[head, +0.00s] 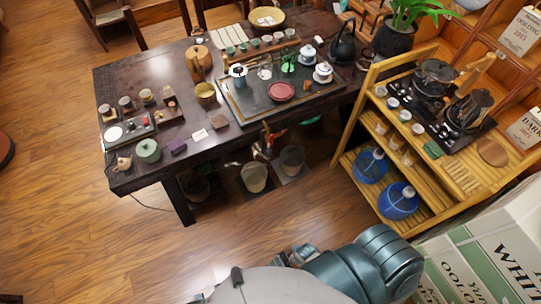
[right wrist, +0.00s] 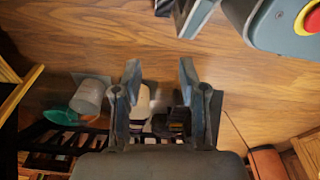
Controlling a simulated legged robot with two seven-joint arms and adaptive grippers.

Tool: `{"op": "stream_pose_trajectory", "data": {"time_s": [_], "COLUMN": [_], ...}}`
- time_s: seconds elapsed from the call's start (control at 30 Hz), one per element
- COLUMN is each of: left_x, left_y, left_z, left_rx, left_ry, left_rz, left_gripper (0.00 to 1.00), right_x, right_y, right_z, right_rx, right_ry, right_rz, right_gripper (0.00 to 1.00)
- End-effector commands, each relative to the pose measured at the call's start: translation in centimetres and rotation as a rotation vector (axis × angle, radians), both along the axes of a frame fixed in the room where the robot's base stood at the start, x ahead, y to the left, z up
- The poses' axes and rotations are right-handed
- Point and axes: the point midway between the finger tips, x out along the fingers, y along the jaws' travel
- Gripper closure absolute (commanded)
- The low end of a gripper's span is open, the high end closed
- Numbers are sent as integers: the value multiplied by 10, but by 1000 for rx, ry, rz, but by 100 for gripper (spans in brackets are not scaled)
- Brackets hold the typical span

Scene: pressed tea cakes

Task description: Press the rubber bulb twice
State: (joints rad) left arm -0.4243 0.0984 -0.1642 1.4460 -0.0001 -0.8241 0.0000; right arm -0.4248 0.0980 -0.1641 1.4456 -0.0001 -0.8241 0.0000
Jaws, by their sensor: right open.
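I cannot make out a rubber bulb for certain in either view. The dark wooden tea table (head: 115,85) stands ahead in the head view, crowded with small tea things that are too small to tell apart surely. My right gripper (right wrist: 158,75) is open in the right wrist view, with its two fingers apart and nothing between them. It is over the wooden floor, away from the tabletop. My left gripper is not in view.
A wooden shelf (head: 361,95) with kettles and blue water jugs (head: 399,201) stands at the right. Large white and green boxes (head: 495,235) fill the lower right. Grey bins (head: 254,177) stand below the table's front edge. Wooden floor (head: 245,225) is open before the table.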

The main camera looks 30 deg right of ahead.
Motion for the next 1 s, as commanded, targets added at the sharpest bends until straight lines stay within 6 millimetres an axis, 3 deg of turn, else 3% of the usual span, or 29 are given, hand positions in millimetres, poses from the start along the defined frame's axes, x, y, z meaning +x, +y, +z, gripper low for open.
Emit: {"op": "stream_pose_trajectory", "data": {"time_s": [0.03, 0.17, 1.0], "left_x": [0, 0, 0], "left_y": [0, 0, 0], "left_z": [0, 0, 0], "left_rx": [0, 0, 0], "left_ry": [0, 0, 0], "left_rz": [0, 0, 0], "left_gripper": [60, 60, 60], "right_x": [0, 0, 0], "right_y": [0, 0, 0], "right_z": [0, 0, 0], "right_rx": [0, 0, 0], "right_ry": [0, 0, -1], "right_rz": [0, 0, 1], "right_gripper": [68, 100, 100]}}
